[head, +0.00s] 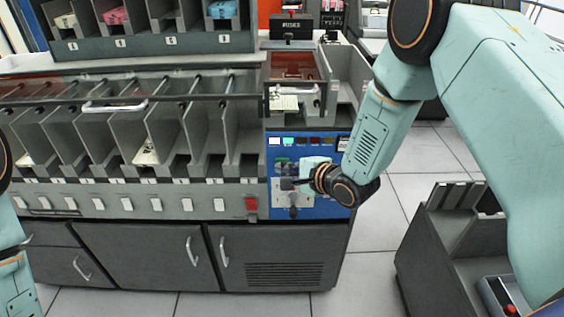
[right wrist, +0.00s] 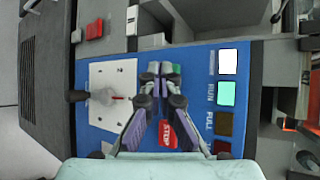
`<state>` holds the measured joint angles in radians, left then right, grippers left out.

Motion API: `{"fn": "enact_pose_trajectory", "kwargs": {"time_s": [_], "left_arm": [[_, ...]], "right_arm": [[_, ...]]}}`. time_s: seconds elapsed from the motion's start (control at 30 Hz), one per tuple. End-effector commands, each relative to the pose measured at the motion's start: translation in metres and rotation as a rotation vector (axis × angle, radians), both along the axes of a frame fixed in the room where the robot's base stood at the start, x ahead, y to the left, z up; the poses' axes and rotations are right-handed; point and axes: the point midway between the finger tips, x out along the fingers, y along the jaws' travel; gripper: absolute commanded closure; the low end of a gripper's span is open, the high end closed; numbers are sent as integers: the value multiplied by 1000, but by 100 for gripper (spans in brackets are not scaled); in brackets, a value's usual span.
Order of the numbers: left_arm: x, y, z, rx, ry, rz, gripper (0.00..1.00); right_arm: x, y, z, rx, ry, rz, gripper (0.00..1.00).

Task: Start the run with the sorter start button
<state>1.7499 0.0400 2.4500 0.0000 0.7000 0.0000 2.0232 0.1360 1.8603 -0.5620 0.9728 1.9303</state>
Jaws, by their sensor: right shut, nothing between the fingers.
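The sorter's blue control panel (head: 341,208) is at the right end of the sorter in the head view. My right gripper (head: 288,184) is in front of it, fingers shut and empty. In the right wrist view the shut fingertips (right wrist: 158,68) are over the panel. A green button (right wrist: 176,69) shows just beside and behind the tips, partly hidden; I cannot tell whether they touch it. A red STOP button (right wrist: 167,134) lies beside the fingers, partly covered. My left gripper is out of view; only part of that arm shows at the left edge.
A white plate with a dark-knobbed lever (right wrist: 77,96) is beside the fingers. A column of indicator lamps (right wrist: 227,93) is on the panel's other side. A red switch (head: 251,204) sits left of the panel. A dark cart (head: 425,245) stands at right.

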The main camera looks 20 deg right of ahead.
Motion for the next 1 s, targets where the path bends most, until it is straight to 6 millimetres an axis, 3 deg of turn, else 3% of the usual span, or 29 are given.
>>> {"fn": "enact_pose_trajectory", "kwargs": {"time_s": [0.57, 1.0], "left_arm": [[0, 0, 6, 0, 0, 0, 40], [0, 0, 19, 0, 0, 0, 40]], "right_arm": [[-14, 4, 0, 0, 1, 1, 100], [-50, 14, 0, 0, 4, 2, 100]]}}
